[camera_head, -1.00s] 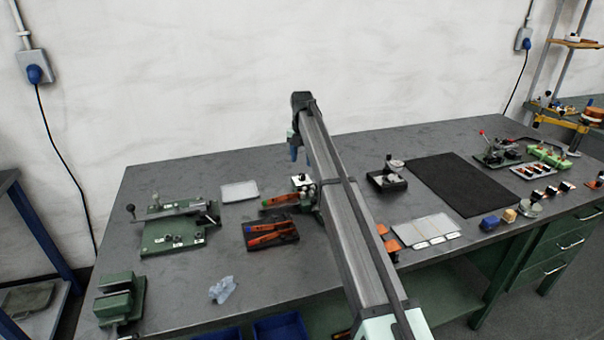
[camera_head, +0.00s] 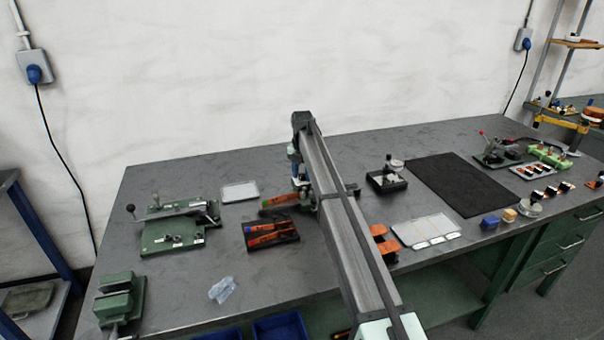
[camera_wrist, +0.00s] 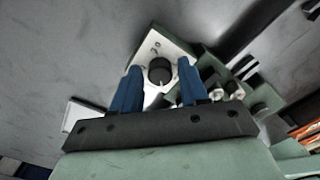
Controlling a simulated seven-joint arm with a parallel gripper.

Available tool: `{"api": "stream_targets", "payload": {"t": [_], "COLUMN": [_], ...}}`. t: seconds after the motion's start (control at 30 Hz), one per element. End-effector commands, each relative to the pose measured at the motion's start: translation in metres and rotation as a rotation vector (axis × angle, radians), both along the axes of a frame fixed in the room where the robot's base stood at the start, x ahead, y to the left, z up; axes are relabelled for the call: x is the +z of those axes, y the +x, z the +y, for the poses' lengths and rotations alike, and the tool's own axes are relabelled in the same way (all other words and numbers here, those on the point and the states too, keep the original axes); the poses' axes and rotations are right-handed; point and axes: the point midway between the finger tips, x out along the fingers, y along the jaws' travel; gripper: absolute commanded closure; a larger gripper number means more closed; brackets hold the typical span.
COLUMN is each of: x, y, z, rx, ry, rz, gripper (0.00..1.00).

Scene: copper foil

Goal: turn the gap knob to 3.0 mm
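In the wrist view, a round black knob (camera_wrist: 160,71) with a light index mark sits on a pale plate (camera_wrist: 174,46) of a small green device (camera_wrist: 208,62). I take it for the gap knob; its scale and setting are too small to read. My gripper (camera_wrist: 160,65) is open, its two blue fingers on either side of the knob with space showing between. I cannot tell how far above the knob the fingertips are. In the head view, my gripper (camera_head: 296,170) is low over the device, which my arm mostly hides.
Orange-handled tools lie in a black tray (camera_head: 286,240) in front of the device. A green fixture with a lever (camera_head: 172,230) and a white tray (camera_head: 240,191) are to the left. A small black stand (camera_head: 386,181) and a dark mat (camera_head: 460,185) are to the right.

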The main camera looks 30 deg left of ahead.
Motion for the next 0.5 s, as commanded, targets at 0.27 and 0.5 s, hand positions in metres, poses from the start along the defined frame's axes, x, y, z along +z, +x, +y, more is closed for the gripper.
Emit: {"api": "stream_targets", "payload": {"t": [0.27, 0.5], "x": [0.0002, 0.0002], "y": [0.0, 0.0], "z": [0.0, 0.0], "rx": [0.0, 0.0], "ry": [0.0, 0.0], "rz": [0.0, 0.0], "gripper": [0.83, 1.0]}}
